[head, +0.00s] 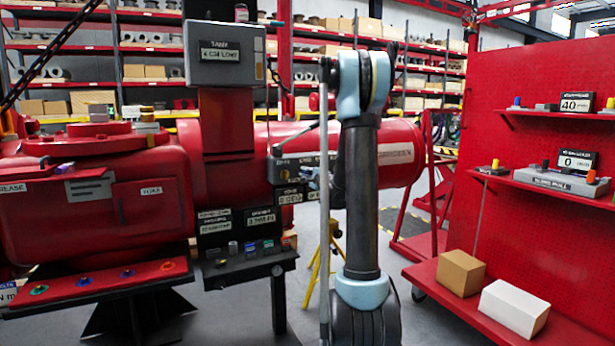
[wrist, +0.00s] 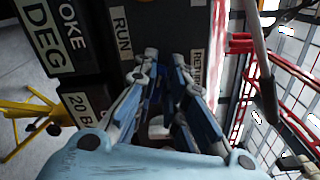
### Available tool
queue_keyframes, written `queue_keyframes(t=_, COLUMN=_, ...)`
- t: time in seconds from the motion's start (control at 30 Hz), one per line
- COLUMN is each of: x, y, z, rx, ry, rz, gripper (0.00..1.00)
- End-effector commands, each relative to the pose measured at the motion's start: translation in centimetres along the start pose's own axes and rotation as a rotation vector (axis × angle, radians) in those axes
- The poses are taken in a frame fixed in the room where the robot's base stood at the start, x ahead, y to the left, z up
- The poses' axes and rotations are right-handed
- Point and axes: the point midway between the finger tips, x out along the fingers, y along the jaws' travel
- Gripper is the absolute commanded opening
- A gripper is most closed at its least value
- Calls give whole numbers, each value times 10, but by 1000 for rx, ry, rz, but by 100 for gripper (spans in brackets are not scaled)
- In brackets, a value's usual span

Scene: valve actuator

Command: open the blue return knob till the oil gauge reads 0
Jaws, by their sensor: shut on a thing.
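My gripper (wrist: 165,62) reaches the dark valve block in the wrist view, between the RUN label (wrist: 122,32) and a partly hidden label starting "RET" (wrist: 196,68). Its two fingers are closed in on something dark blue, the return knob (wrist: 154,98), mostly hidden by the fingers. A display beside it reads "20 B", cut off by my gripper; this looks like the oil gauge (wrist: 78,104). In the head view, my gripper (head: 312,178) is at the block's right side, and the knob cannot be made out there.
A stroke display (wrist: 52,38) marked DEG is above the gauge in the wrist view. The red actuator body (head: 100,200) fills the left. A red pegboard rack (head: 540,110) with displays and boxes stands at right. A yellow stand (head: 325,262) is behind my arm.

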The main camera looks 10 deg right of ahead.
Motion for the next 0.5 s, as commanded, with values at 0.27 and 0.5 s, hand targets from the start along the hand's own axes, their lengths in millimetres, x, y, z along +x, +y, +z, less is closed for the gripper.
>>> queue_keyframes(t=0.27, x=-2, y=6, z=2, rx=-171, ry=-5, rz=2, gripper=0)
queue_keyframes(t=0.5, x=-2, y=7, z=2, rx=-244, ry=-6, rz=3, gripper=0)
